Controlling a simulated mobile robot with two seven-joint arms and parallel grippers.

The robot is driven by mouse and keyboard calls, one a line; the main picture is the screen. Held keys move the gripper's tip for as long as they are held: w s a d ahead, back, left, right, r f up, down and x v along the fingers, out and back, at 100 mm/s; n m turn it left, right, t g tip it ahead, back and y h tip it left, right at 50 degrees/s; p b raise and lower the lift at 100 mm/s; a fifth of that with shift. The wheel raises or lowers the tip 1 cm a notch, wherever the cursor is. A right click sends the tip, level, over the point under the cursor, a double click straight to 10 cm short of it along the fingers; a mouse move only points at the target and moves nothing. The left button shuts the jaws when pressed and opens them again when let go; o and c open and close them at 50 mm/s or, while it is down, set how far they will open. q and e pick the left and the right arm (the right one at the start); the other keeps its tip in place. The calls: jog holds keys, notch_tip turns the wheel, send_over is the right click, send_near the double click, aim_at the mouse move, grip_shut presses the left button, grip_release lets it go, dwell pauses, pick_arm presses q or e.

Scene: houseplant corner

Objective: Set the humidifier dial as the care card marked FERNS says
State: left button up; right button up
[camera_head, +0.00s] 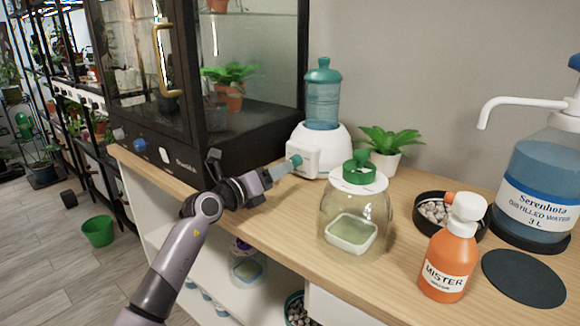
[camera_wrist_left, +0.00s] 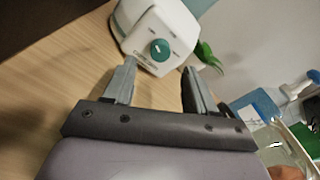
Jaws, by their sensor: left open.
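The humidifier (camera_head: 322,137) is white with a teal bottle on top and stands on the wooden counter against the wall. Its teal dial (camera_head: 296,160) is on the front box; it also shows in the left wrist view (camera_wrist_left: 160,49), with small labels around it too blurred to read. My left gripper (camera_head: 278,171) is open, just in front of the dial. In the left wrist view its two fingers (camera_wrist_left: 158,70) point toward the dial, one on each side of the line to it, with nothing between them. I see no card marked FERNS. My right gripper is not in view.
A glass jar with a green lid (camera_head: 345,218) stands close to the right of my left gripper. An orange mister bottle (camera_head: 449,262), a pebble dish and a water dispenser (camera_head: 540,190) are farther right. A potted plant (camera_head: 388,146) is beside the humidifier. A dark glass cabinet (camera_head: 245,135) stands left.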

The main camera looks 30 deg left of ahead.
aim_at(293, 163)
pick_arm(q)
jog(key=shift+w+d+b, duration=0.2)
jog(key=shift+w+b, duration=0.1)
jog(key=shift+w, duration=0.95)
jog(key=shift+w+d+b, duration=0.15)
jog(key=shift+w+b, duration=0.1)
jog(key=shift+w, duration=1)
grip_shut()
